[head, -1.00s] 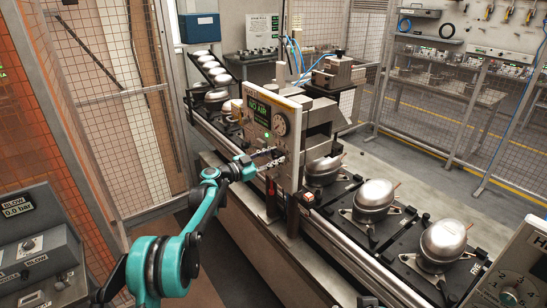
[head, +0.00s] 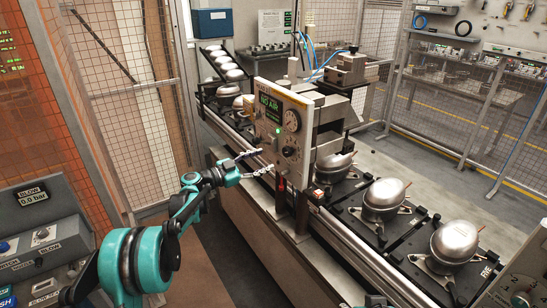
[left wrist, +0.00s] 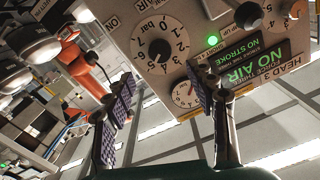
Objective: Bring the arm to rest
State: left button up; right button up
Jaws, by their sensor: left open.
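My left arm (head: 140,262) is teal and black and reaches in from the lower left in the head view. Its gripper (head: 259,163) is open and empty, with its fingertips in front of the lower left of the grey control panel (head: 291,150). In the left wrist view the two padded fingers (left wrist: 165,82) stand apart with nothing between them. The panel (left wrist: 160,75) fills the upper part there, upside down, with a dial (left wrist: 160,48), a lit green lamp (left wrist: 212,39) and a "NO AIR" display (left wrist: 245,65).
A conveyor (head: 335,237) runs past the panel, carrying several silver compressors (head: 384,197) on black pallets. A grey console (head: 40,215) reading "BLOW 0.0 bar" stands at the left. Mesh fencing (head: 135,90) lies behind my arm. Floor (head: 205,270) shows beside the arm.

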pick_arm(q)
jog(key=shift+v, duration=1)
jog(key=s+d+f+n+g+y+b, duration=0.15)
jog(key=s+n+y, duration=0.25)
jog(key=s, duration=0.7)
jog(key=s+d+f+n+g+y+b, duration=0.1)
jog(key=s+f+n+g+y, duration=0.15)
jog(key=s, duration=0.85)
jog(key=s+a+f+n+y+b, duration=0.1)
jog(key=s+a+f+n+y, duration=0.3)
jog(key=s, duration=0.7)
jog(key=s+a+f+n+y+b, duration=0.1)
jog(key=s+a+f+n+y, duration=0.3)
jog(key=s, duration=0.7)
notch_tip(320, 180, down, 3)
jog(key=a, duration=0.2)
jog(key=shift+a+f+t+b, duration=0.2)
jog(key=shift+a+t+b, duration=0.1)
jog(key=shift+c, duration=0.4)
